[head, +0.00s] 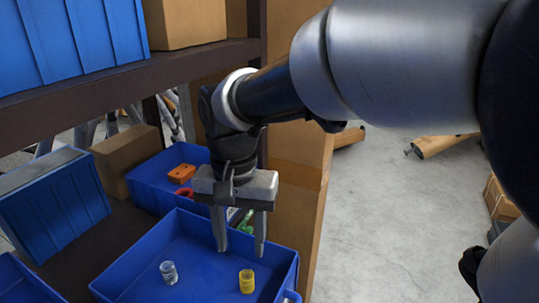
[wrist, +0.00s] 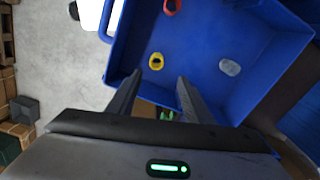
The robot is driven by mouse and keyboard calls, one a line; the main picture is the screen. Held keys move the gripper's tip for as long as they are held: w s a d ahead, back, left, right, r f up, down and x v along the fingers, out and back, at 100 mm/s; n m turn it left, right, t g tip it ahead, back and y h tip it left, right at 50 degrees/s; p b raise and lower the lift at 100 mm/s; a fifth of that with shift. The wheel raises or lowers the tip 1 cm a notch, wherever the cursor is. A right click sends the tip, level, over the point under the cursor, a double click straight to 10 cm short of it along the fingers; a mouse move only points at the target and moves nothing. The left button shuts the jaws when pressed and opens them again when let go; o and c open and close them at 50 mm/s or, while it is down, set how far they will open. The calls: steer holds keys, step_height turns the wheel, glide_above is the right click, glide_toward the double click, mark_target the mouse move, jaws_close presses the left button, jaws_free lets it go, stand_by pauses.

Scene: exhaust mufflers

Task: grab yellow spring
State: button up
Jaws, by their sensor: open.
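The yellow spring (head: 247,281) stands on the floor of the near blue bin (head: 130,277), toward its right side in the head view. It also shows in the wrist view (wrist: 156,61), just beyond the fingertips and nearer the left one. My gripper (head: 241,250) points down over this bin with its fingers apart and nothing between them. In the wrist view my gripper (wrist: 160,78) is at the lower middle, its two dark fingers spread. The spring appears below the fingertips, not touching them.
A silver spring (head: 169,272) stands left of the yellow one. A red ring-like thing (wrist: 172,6) shows at the wrist view's top. A second blue bin (head: 145,175) behind holds an orange part (head: 181,174). Cardboard (head: 300,190) rises close right of my gripper.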

mark_target(247, 273)
step_height(247, 273, down, 5)
steer(key=shift+s+r, duration=0.1)
steer(key=shift+s+d+f, duration=0.1)
steer(key=shift+d+f, duration=0.1)
steer(key=shift+f, duration=1.2)
steer(key=shift+d+f, duration=0.2)
steer(key=shift+f, duration=1.15)
steer(key=c, duration=1.1)
